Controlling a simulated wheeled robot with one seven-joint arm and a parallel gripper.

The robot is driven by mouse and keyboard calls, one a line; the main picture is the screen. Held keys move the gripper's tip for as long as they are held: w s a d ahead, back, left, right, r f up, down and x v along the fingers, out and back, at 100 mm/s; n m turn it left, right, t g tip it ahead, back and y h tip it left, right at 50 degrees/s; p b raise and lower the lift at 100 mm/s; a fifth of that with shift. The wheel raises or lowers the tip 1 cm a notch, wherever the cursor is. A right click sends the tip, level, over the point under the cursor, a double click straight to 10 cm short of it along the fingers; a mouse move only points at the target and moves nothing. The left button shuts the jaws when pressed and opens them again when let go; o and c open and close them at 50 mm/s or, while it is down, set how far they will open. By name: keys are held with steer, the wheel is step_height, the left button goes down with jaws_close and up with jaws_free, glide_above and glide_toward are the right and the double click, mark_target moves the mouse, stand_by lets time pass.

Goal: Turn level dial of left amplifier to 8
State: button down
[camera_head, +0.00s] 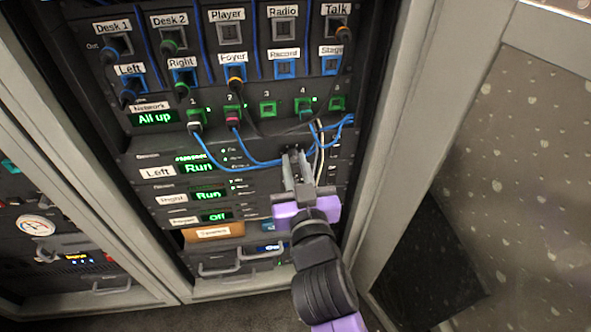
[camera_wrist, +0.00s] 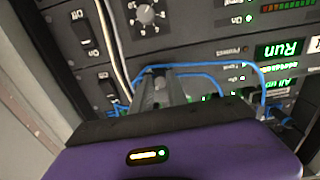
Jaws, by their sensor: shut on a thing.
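The left amplifier (camera_head: 158,173) is the rack unit with the "Left" label and a green "Run" display, which also shows in the wrist view (camera_wrist: 280,48). My gripper (camera_head: 293,156) points into the right part of this unit.
Blue cables (camera_head: 240,155) and pale cables (camera_head: 320,145) hang close around the fingers. Rocker switches (camera_wrist: 84,30) stand beside the dials. The patch panel (camera_head: 228,58) is above, and a grey rack post (camera_head: 385,130) stands to the right.

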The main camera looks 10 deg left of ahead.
steer(key=m, duration=0.2)
steer(key=m+b, duration=0.1)
steer(key=shift+f+m, duration=0.2)
steer(key=shift+m, duration=0.2)
steer(key=shift+m+b, duration=0.8)
steer(key=shift+m, duration=1)
steer(key=shift+r, duration=0.1)
steer(key=c, duration=1.3)
jaws_free()
steer(key=shift+s+r, duration=0.1)
steer(key=p+v, duration=0.2)
steer(key=v, duration=0.5)
steer(key=shift+s, duration=0.35)
